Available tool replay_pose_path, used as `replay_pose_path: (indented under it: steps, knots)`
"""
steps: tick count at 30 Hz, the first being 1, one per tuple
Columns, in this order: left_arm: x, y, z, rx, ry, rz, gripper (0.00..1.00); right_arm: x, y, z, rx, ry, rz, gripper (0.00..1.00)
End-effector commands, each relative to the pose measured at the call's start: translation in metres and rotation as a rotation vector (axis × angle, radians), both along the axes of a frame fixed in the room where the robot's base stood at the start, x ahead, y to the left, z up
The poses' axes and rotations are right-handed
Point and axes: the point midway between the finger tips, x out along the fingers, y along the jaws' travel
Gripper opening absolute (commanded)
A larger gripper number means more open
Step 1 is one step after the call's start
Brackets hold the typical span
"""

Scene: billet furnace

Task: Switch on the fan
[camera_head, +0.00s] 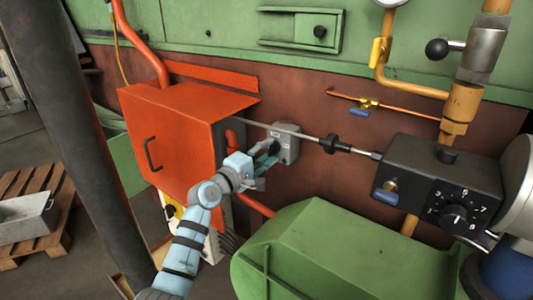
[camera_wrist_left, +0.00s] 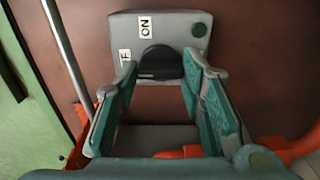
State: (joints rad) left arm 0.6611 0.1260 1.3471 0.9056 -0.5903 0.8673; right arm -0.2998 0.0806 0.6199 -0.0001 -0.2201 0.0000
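A grey switch box (camera_head: 290,138) is on the brown wall right of the orange cabinet. In the left wrist view the switch box (camera_wrist_left: 190,25) carries ON and OFF labels, a round green spot and a black knob (camera_wrist_left: 160,63). The OFF label is partly hidden. My left gripper (camera_head: 270,155) is at the front of the box. In the left wrist view my left gripper (camera_wrist_left: 160,80) is open, with its teal-padded fingers apart on either side of the knob. Whether they touch it cannot be told. My right gripper is not in view.
The orange cabinet (camera_head: 180,130) stands left of the switch box. A thin metal rod (camera_head: 310,136) passes by the box to a black control unit (camera_head: 440,175) with a numbered dial. A green housing (camera_head: 340,250) fills the lower middle. A dark column (camera_head: 80,120) stands at left.

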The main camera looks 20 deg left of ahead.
Motion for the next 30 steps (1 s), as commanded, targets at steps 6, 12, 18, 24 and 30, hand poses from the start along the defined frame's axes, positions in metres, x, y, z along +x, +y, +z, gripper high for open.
replay_pose_path:
  steps: [6, 12, 18, 24, 30]
  knots:
    - [0.0, -0.001, -0.001, 0.003, 0.0, -0.001, 0.09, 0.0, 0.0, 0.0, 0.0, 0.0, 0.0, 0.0]
    - [0.0, 0.0, -0.002, 0.04, -0.015, 0.0, 0.09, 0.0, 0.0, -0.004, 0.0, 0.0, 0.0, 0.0]
    - [0.0, 0.0, -0.002, 0.137, -0.054, 0.0, 0.09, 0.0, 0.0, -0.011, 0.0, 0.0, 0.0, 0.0]
    - [0.0, 0.0, -0.004, 0.289, -0.114, 0.0, 0.09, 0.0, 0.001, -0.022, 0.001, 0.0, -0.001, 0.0]
    - [0.0, 0.0, -0.003, 0.467, -0.185, 0.0, 0.09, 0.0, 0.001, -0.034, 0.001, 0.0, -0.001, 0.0]
